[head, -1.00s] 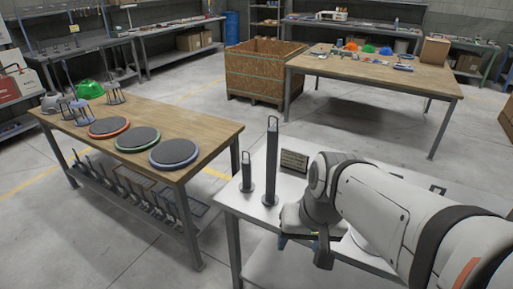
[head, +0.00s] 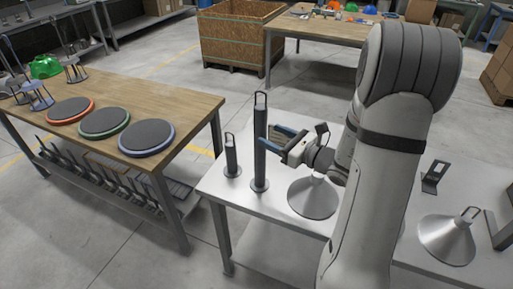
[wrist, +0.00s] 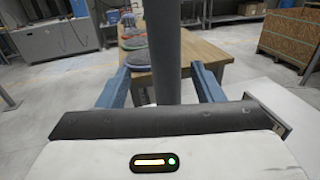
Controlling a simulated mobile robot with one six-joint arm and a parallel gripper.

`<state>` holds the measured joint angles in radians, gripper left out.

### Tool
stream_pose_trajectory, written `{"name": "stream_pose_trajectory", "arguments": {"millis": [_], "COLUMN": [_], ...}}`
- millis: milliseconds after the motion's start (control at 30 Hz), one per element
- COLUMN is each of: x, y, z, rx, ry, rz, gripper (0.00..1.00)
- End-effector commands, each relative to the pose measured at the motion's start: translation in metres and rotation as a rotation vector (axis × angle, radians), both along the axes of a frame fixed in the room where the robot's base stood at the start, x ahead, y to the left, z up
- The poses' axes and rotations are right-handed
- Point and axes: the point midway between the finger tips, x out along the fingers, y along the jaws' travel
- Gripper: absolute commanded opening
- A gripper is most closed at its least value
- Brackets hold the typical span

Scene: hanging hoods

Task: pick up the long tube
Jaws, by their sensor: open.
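The long tube (head: 260,155) is a tall dark grey cylinder with a wire loop on top. It stands upright on its round foot on the white table (head: 215,188). A shorter tube (head: 231,158) of the same kind stands to its left. My gripper (head: 272,138) is level, with its blue fingers at the upper half of the long tube. In the wrist view, the long tube (wrist: 166,50) rises between the two open fingers (wrist: 160,66), with a gap on each side. Its lower part is hidden behind the gripper body.
A metal cone hood (head: 313,200) stands right of the long tube, below my gripper. Another cone hood (head: 447,240) and a small dark stand (head: 435,177) are further right. A wooden bench (head: 190,100) with three round discs stands at left.

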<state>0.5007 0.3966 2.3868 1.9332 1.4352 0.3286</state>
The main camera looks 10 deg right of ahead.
Motion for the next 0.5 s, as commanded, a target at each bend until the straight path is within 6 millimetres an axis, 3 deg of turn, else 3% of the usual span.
{"name": "stream_pose_trajectory", "arguments": {"millis": [500], "x": [0.052], "y": [0.035], "z": [0.004], "rx": [0.007], "ry": [0.001], "rz": [-0.003], "gripper": [0.61]}}
